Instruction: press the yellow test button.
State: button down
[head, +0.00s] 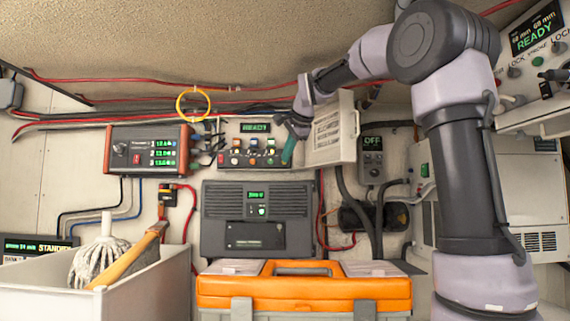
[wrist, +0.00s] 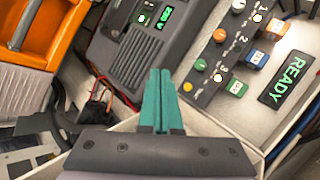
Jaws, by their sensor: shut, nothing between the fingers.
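The control panel (head: 228,128) with a lit READY display (head: 255,127) is on the back wall, and it also shows at the right of the wrist view (wrist: 225,110). In the head view my gripper (head: 288,151) is at the panel's right end. I cannot tell whether it touches.
An open white cover (head: 331,135) stands right of the panel, near my wrist. A grey charger (head: 220,215) is below, above an orange toolbox (head: 225,288). A meter box (head: 150,148) and a yellow ring (head: 181,108) are left. Cables run along the wall.

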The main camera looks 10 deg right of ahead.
jog(key=w+d, duration=0.1)
jog(key=w, duration=0.7)
jog(key=shift+w+d, duration=0.3)
jog(key=shift+d, duration=0.05)
jog(key=shift+w, duration=0.1)
dwell(1.8)
jog(key=shift+w, duration=0.3)
jog(key=shift+w+d, duration=0.15)
jog(key=shift+w, duration=0.2)
dwell(0.6)
jog(key=shift+s, duration=0.75)
jog(key=s, duration=0.2)
jog(key=s+a, duration=0.1)
jog(key=s, duration=0.2)
jog(key=shift+a, duration=0.15)
